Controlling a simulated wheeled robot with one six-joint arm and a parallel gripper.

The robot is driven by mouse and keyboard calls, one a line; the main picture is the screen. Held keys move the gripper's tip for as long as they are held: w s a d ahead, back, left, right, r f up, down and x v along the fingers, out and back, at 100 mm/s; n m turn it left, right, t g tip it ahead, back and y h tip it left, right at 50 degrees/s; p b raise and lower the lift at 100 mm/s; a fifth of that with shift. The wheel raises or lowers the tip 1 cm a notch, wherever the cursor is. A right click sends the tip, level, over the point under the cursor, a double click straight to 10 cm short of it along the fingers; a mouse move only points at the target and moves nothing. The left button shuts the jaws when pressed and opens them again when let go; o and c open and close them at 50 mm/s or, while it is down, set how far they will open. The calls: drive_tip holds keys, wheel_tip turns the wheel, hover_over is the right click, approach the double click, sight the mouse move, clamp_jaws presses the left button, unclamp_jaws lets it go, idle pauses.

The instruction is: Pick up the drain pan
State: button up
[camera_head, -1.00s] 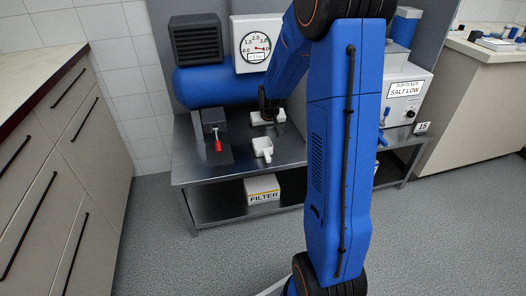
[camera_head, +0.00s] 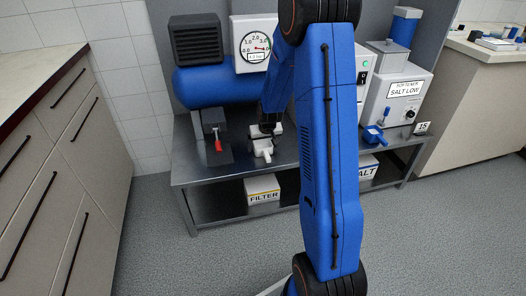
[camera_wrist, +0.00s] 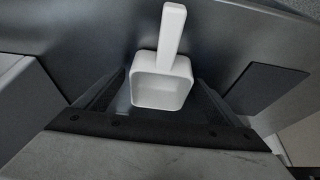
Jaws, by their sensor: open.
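The drain pan (camera_head: 263,150) is a small white square pan with a straight handle, on the dark metal bench top below the gauge. In the wrist view the pan (camera_wrist: 160,92) is seen from above, its open box toward me and its handle pointing up the picture. My gripper (camera_head: 266,135) is at the pan, partly covering it in the head view. In the wrist view its open jaws (camera_wrist: 162,80) lie either side of the pan's box. I cannot tell whether they touch it.
A filter box (camera_head: 262,191) is on the lower shelf.

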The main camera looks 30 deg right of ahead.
drive_tip(key=shift+c, duration=0.3)
drive_tip(key=c, duration=1.2)
drive_tip(key=shift+r, duration=0.15)
